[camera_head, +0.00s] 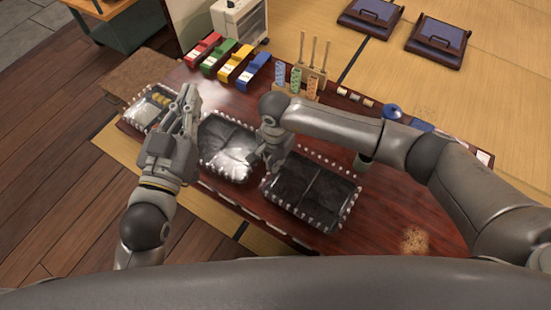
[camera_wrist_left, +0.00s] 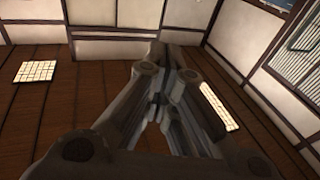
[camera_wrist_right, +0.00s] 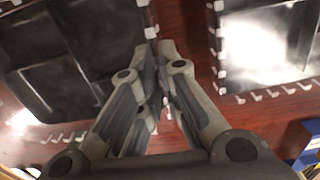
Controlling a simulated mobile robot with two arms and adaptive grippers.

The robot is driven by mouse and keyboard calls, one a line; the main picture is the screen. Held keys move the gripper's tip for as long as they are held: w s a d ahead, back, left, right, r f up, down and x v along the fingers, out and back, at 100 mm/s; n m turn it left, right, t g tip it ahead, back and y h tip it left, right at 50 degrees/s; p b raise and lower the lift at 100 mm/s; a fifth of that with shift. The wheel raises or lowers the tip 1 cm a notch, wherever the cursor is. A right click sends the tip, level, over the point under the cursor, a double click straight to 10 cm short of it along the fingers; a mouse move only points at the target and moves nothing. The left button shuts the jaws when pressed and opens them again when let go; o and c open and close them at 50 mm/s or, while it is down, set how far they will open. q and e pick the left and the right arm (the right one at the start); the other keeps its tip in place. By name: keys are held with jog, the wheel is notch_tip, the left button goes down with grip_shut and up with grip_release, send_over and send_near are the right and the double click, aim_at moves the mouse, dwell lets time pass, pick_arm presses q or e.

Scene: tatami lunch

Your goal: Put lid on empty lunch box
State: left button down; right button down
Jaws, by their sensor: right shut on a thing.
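A dark divided lunch box (camera_head: 312,190) with pale clips round its rim stands at the near middle of the table. Another box (camera_head: 228,145) left of it has a bright, glossy top. My right gripper (camera_wrist_right: 155,45) is between these two and is shut on the near-clear lid edge of the dark box (camera_wrist_right: 60,75); the lid itself is hard to make out, and I cannot tell whether it rests on the box. The glossy box shows in the right wrist view (camera_wrist_right: 265,45). My left gripper (camera_head: 190,100) is raised, empty, its fingertips together, right of a filled lunch box (camera_head: 135,118).
Red, green, yellow and blue holders (camera_head: 237,62) stand along the table's back edge, with a wooden rack (camera_head: 305,80) right of them. Small pieces and a blue item (camera_head: 392,111) lie at the back right. The table's front right is mostly clear.

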pick_arm(q)
jog(key=shift+r+t, duration=0.3)
jog(key=shift+r, duration=0.1)
pick_arm(e)
jog(key=shift+f, duration=0.1)
pick_arm(q)
jog(key=shift+d+r, duration=0.1)
jog(key=shift+r, duration=0.15)
jog(key=shift+r+t, duration=0.3)
pick_arm(e)
jog(key=shift+f, duration=0.1)
pick_arm(q)
jog(key=shift+s+r, duration=0.1)
jog(key=shift+r, duration=0.15)
jog(key=shift+s+d+r+t+h+b, duration=0.15)
jog(key=shift+r+t+h+b, duration=0.25)
jog(key=shift+r+t, duration=0.3)
pick_arm(e)
jog(key=shift+f, duration=0.2)
pick_arm(q)
jog(key=shift+s+r, duration=0.1)
jog(key=shift+r, duration=0.2)
jog(key=shift+s+r+t+h, duration=0.25)
jog(key=shift+r+t+h, duration=0.05)
jog(key=shift+r+t, duration=0.15)
pick_arm(e)
jog(key=shift+f, duration=0.2)
